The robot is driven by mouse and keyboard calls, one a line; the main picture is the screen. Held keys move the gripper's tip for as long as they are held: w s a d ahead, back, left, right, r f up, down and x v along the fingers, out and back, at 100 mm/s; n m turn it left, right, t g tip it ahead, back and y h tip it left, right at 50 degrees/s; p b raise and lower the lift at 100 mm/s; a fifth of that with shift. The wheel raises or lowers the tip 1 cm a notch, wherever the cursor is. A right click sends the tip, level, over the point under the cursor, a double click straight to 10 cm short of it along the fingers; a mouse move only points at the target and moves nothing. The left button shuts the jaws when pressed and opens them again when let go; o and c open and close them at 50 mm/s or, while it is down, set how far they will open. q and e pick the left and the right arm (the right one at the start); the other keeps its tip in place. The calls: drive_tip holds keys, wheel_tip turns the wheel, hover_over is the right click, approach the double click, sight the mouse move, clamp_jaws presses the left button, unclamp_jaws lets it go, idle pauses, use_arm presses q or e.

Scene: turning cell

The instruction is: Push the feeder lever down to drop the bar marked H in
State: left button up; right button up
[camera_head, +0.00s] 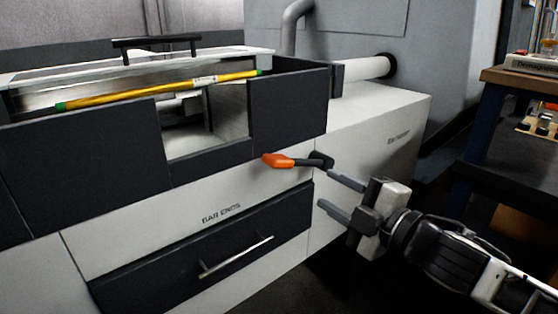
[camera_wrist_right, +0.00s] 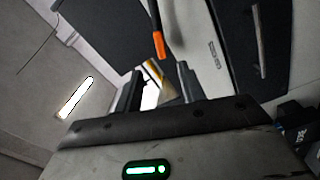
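The feeder lever (camera_head: 277,160) has an orange grip and a dark arm. It sticks out to the left from a dark pivot on the white front of the feeder, and its orange tip also shows in the right wrist view (camera_wrist_right: 159,46). My right gripper (camera_head: 325,189) is open and empty, just right of and below the lever's pivot. In the wrist view its fingers (camera_wrist_right: 160,80) stand apart, with the lever beyond their tips. A yellow bar (camera_head: 160,93) with green ends lies slanted across the feeder top; its pale label is too small to read. My left gripper is not in view.
Below the lever is a dark drawer (camera_head: 210,262) marked BAR ENDS with a bar handle. Dark panels (camera_head: 290,105) flank the feeder opening. A grey machine with a pale tube (camera_head: 365,68) stands behind. A workbench (camera_head: 510,85) stands at right. The floor below my right arm looks clear.

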sight(286, 166)
drive_tip(key=p+x, duration=0.1)
drive_tip(key=x, duration=1.4)
drive_tip(key=shift+a, duration=0.1)
drive_tip(key=shift+f, duration=0.1)
clamp_jaws()
